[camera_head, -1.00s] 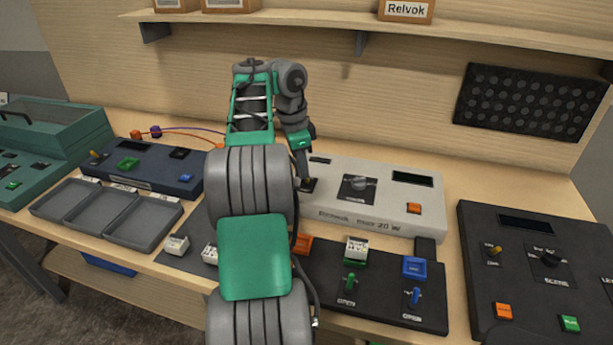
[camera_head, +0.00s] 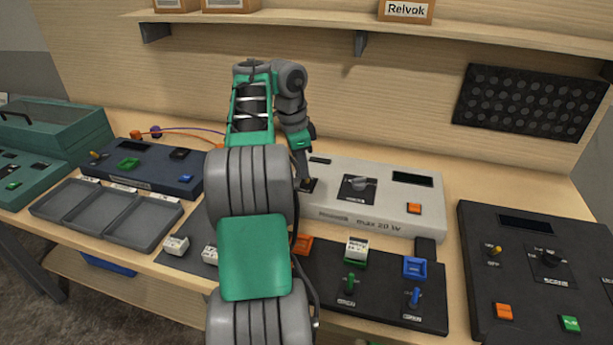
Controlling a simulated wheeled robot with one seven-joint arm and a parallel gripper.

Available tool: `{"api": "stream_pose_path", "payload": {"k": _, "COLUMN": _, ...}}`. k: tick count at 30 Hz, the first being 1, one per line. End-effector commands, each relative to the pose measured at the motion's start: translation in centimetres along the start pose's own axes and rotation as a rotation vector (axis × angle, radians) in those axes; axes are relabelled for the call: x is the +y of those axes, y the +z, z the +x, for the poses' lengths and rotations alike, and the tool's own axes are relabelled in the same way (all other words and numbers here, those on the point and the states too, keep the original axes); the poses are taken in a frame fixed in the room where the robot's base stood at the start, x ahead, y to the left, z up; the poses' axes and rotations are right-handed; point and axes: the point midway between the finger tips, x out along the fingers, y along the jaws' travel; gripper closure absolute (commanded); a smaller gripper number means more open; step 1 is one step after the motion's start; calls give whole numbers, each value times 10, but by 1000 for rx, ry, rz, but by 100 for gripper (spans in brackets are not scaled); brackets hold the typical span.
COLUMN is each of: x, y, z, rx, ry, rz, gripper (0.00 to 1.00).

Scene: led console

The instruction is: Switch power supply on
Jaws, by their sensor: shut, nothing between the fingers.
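The power supply appears to be the light grey box (camera_head: 375,221) labelled "max 20 W", on the bench at the centre. It has a dark display (camera_head: 412,179), a dark rotary knob (camera_head: 358,187) and an orange button (camera_head: 414,208). A small toggle switch (camera_head: 307,184) on a black plate is at its left end. My gripper (camera_head: 303,177) is shut and empty, pointing down right at this toggle. Whether it touches the toggle, and which way the toggle tilts, I cannot tell. My arm hides the box's left edge.
A black panel (camera_head: 385,300) with green and blue switches lies in front. A dark console (camera_head: 520,275) stands at right, a dark blue box (camera_head: 150,167) and grey trays (camera_head: 140,222) at left. A shelf (camera_head: 330,28) runs above the bench.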

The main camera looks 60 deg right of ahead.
Motion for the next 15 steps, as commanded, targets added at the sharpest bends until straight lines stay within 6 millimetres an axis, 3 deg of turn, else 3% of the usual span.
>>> {"api": "stream_pose_path", "payload": {"k": 15, "x": 0, "y": 1, "z": 6, "rx": 0, "ry": 0, "rz": 0, "gripper": 100}}
